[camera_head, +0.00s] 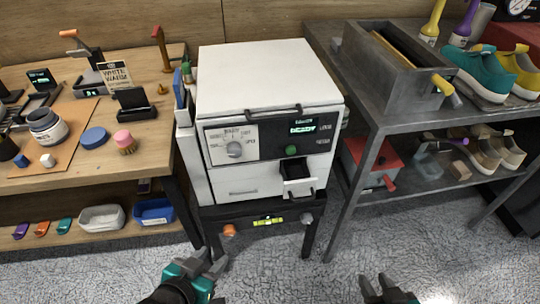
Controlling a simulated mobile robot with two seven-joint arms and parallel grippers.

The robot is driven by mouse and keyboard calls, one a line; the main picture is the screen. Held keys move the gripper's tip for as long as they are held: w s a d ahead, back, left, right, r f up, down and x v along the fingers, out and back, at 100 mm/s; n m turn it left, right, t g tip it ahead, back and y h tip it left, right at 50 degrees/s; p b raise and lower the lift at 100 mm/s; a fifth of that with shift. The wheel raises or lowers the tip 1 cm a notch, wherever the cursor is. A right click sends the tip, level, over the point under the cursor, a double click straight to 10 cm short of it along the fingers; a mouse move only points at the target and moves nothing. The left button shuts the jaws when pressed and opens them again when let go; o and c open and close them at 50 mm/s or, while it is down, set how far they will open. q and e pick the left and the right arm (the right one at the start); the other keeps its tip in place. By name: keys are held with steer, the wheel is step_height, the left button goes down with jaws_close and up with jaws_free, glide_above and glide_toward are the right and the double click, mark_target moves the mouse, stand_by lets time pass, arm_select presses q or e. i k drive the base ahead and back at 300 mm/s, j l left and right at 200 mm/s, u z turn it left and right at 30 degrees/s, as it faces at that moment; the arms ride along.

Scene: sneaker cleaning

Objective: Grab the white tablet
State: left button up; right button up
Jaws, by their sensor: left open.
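A small white block, which looks like the white tablet (47,160), lies on a brown board (72,150) on the left wooden table. A similar blue block (21,160) lies just left of it. My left gripper (209,261) is open and empty over the floor at the bottom of the view, well to the right of the tablet and nearer to me. My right gripper (376,284) is also low over the floor, further right. Its two fingers show apart with nothing between them.
A jar (47,127) stands behind the tablet. A blue disc (94,138) and a pink-topped brush (124,142) lie to its right. A white machine (265,80) stands in the middle. A grey shelf (362,110) with shoes stands at right. The front floor is clear.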

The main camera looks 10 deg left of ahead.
mark_target(47, 160)
steer(key=u, duration=1.3)
